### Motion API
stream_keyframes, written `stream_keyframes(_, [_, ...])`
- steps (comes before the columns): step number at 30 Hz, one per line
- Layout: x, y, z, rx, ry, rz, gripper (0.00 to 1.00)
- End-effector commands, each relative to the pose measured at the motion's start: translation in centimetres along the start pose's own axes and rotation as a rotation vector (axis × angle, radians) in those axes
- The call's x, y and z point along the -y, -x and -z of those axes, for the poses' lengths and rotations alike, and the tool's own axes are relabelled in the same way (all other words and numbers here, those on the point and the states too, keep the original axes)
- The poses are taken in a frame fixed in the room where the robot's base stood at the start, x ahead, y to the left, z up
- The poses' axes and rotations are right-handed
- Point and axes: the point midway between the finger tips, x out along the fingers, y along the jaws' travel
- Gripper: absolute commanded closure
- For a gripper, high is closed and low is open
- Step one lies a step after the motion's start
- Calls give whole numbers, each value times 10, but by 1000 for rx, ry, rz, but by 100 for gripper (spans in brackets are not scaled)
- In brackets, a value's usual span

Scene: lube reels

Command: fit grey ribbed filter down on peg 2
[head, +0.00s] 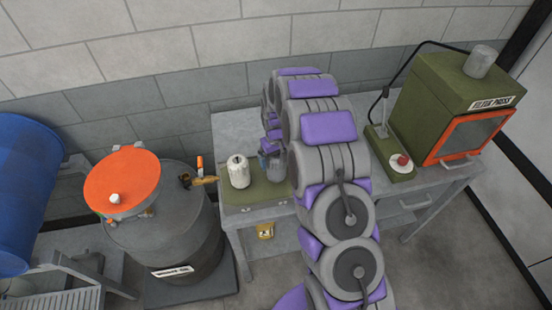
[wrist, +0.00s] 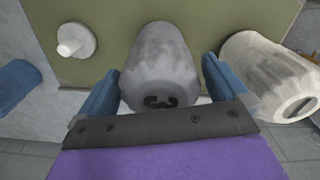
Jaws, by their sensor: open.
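My gripper (wrist: 160,85) is open, with its two blue fingers on either side of a grey filter (wrist: 160,50) in the wrist view. The filter stands on a green mat and bears a dark mark like a 3 at its near end. Ribs are not clear, and I cannot tell if the fingers touch it. In the head view the grey filter (head: 275,168) is partly hidden by my gripper (head: 270,150). A bare pale peg on a round base (wrist: 76,42) stands left in the wrist view. I see no peg number 2.
A whitish filter (wrist: 268,75) stands close on the right in the wrist view, and left of my gripper in the head view (head: 239,173). The green mat (wrist: 215,14) lies on a grey bench (head: 232,122). A green press (head: 440,95) and an orange-lidded drum (head: 165,240) flank it.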

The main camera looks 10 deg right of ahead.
Motion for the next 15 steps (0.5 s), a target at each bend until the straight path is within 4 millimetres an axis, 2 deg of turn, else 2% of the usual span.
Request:
stream_keyframes(5, [0, 25, 1, -3, 0, -1, 0])
stream_keyframes(15, [0, 100, 2, -3, 0, -1, 0])
